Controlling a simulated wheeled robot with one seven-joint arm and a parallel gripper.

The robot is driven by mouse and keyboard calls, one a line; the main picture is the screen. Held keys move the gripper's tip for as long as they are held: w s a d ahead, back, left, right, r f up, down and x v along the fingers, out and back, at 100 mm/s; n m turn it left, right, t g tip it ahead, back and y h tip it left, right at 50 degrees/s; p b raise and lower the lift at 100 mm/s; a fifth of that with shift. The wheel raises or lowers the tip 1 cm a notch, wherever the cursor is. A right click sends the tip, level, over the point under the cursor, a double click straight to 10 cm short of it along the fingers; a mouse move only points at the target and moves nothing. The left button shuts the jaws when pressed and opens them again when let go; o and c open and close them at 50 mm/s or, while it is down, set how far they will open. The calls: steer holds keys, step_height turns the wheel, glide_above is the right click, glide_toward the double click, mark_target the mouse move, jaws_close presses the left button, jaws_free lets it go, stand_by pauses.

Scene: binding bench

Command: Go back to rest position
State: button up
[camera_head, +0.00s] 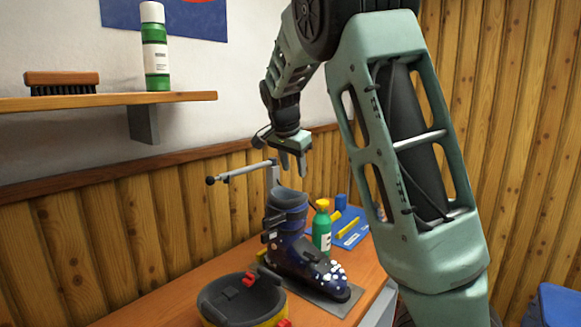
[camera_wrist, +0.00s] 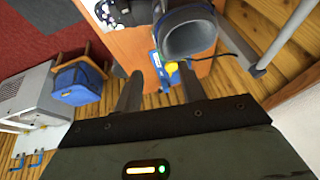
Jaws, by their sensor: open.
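My gripper (camera_head: 292,163) hangs above the bench, over the ski boot (camera_head: 297,250). It is open and empty, with the two fingers apart. In the wrist view my gripper (camera_wrist: 160,92) shows both fingers pointing away from the camera, with nothing between them. The dark blue speckled boot stands upright on a grey plate on the orange bench (camera_head: 220,272). Its open cuff (camera_wrist: 189,35) shows beyond the fingers in the wrist view, apart from them.
A metal arm (camera_head: 240,172) stands near my gripper. The wall shelf (camera_head: 60,103) holds a brush (camera_head: 62,84) and a bottle (camera_head: 155,48).

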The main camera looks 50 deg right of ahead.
steer(key=shift+a+r, duration=0.15)
steer(key=shift+r, duration=0.05)
steer(key=s+a+f+n+y, duration=0.2)
steer(key=a+f+n, duration=0.15)
steer(key=a, duration=0.65)
steer(key=s+a+f+n+y, duration=0.1)
steer(key=s+a+f+n, duration=0.3)
steer(key=a, duration=0.6)
steer(key=s+a+f+n+y, duration=0.1)
steer(key=a+f+n+y, duration=0.1)
steer(key=a+n, duration=0.65)
steer(key=s+a+f+n+g, duration=0.1)
steer(key=s+a+f+n, duration=0.1)
steer(key=s+a+n, duration=0.2)
steer(key=s+a+f+n, duration=0.3)
steer(key=s+a, duration=0.7)
steer(key=s, duration=0.7)
steer(key=shift+n+g, duration=0.4)
steer(key=shift+n, duration=0.7)
